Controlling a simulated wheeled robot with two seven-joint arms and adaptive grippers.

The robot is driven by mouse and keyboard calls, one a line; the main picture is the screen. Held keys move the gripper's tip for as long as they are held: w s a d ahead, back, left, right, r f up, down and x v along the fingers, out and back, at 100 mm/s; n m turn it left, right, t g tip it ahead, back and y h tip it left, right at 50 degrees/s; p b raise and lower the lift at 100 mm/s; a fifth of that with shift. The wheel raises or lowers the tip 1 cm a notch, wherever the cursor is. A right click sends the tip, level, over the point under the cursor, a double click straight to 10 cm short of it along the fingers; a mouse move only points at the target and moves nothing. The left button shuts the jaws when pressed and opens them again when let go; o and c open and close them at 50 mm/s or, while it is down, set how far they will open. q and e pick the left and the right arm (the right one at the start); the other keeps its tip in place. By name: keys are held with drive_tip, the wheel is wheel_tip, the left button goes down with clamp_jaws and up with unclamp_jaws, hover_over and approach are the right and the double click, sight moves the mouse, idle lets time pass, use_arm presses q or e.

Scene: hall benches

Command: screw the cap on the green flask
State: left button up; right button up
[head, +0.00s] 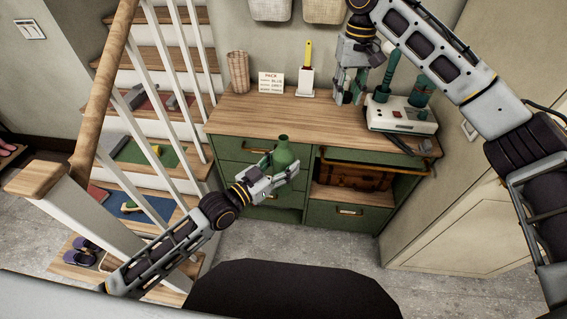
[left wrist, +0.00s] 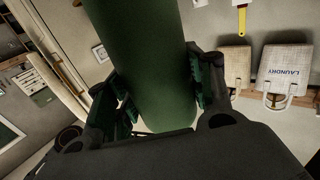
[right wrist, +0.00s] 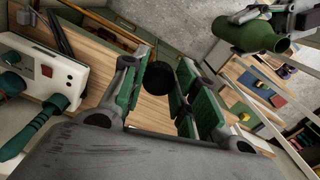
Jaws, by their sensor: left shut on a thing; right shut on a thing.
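The green flask (head: 284,153) stands roughly upright in front of the cabinet, its mouth uncovered. My left gripper (head: 280,173) is shut around its body; the left wrist view shows the flask (left wrist: 145,60) between the fingers. The flask (right wrist: 250,32) also shows at the upper right of the right wrist view, its open mouth visible. My right gripper (head: 347,97) is over the back right of the wooden top, apart from the flask. In the right wrist view it is shut on a dark round cap (right wrist: 158,81).
A white device (head: 402,117) with green handles stands close to my right gripper. A card (head: 271,83), a yellow-handled brush (head: 307,58) and a woven cup (head: 238,72) stand along the back of the wooden top (head: 255,115). The stair railing (head: 103,85) is at left.

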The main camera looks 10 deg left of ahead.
drive_tip(key=s+a+r+n, duration=0.35)
drive_tip(key=a+r, duration=0.55)
drive_tip(key=a, duration=0.3)
drive_tip(key=s+a+f+n, duration=0.1)
drive_tip(key=s+f, duration=0.1)
drive_tip(key=s+a+f+n, duration=0.1)
drive_tip(key=s+f+n, duration=0.1)
drive_tip(key=f, duration=0.1)
drive_tip(key=s+a+f+n, duration=0.1)
drive_tip(key=s+f+n, duration=0.1)
drive_tip(key=f, duration=0.1)
drive_tip(key=shift+s+f, duration=0.1)
drive_tip(key=shift+s, duration=0.3)
drive_tip(key=shift+s+n, duration=0.25)
drive_tip(key=shift+s, duration=0.1)
drive_tip(key=shift+n, duration=0.5)
